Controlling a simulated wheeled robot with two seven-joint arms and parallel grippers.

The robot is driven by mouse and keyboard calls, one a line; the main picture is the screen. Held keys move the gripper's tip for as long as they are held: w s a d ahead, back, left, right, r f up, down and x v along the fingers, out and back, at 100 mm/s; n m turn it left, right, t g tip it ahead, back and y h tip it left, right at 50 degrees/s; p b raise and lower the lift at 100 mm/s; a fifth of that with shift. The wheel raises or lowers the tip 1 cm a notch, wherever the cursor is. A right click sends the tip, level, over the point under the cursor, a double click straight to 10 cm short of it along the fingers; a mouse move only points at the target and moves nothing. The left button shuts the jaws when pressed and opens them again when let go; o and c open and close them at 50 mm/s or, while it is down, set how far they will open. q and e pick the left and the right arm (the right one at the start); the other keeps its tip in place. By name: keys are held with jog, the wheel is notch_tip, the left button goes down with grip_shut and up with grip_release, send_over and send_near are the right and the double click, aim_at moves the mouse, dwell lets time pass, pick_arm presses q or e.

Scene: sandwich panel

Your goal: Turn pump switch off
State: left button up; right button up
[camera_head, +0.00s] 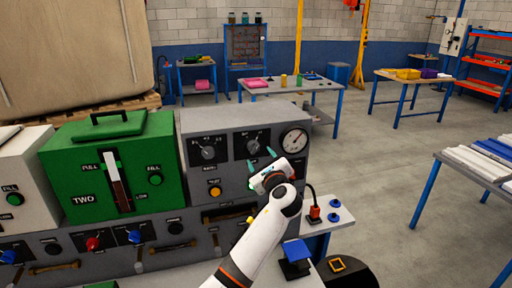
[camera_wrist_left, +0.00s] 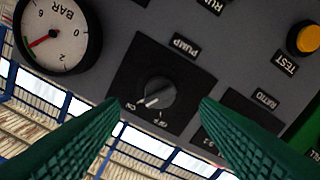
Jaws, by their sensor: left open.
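In the head view the knob (camera_head: 253,146) sits on the grey panel (camera_head: 230,122), just left of the gauge. My left gripper (camera_head: 262,161) has green fingers and is open in front of the panel. In the wrist view its fingertips (camera_wrist_left: 161,104) lie on either side of the knob, apparently without touching it. My right gripper is not in view.
The pressure gauge (camera_head: 294,140) is right of the switch. Another knob (camera_head: 208,152), labelled RATIO in the wrist view, is left of it, with a yellow TEST button (camera_head: 215,191) below. A green unit (camera_head: 112,165) stands left. A red-orange plug (camera_head: 314,213) stands right.

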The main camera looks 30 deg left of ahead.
aim_at(256, 150)
pick_arm(q)
jog(key=p+x, duration=0.1)
jog(key=x, duration=0.5)
jog(key=shift+c, duration=0.3)
jog(key=c, duration=0.9)
